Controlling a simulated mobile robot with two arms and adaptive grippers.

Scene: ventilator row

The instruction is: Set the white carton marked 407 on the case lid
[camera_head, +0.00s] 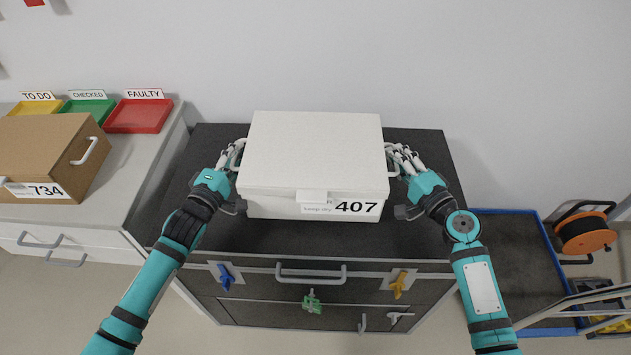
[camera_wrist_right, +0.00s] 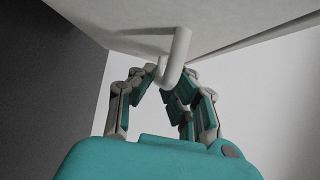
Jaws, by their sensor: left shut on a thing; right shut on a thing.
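The white carton (camera_head: 315,150) marked 407 is over the dark lid of the case (camera_head: 410,232) in the head view. Its label faces me. I cannot tell whether its underside touches the lid. My left gripper (camera_head: 236,158) is shut on the carton's left handle, which is mostly hidden by the fingers. My right gripper (camera_head: 392,160) is shut on the right handle. In the right wrist view the fingers of my right gripper (camera_wrist_right: 172,80) close around the white handle (camera_wrist_right: 178,55) on the carton's side (camera_wrist_right: 230,22).
A brown carton (camera_head: 45,150) marked 734 stands on the left counter (camera_head: 130,185), before yellow, green and red trays (camera_head: 138,115). The case front has a handle (camera_head: 311,274) and blue, green and yellow fittings. At right are a blue-edged cart (camera_head: 510,250) and an orange reel (camera_head: 585,235).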

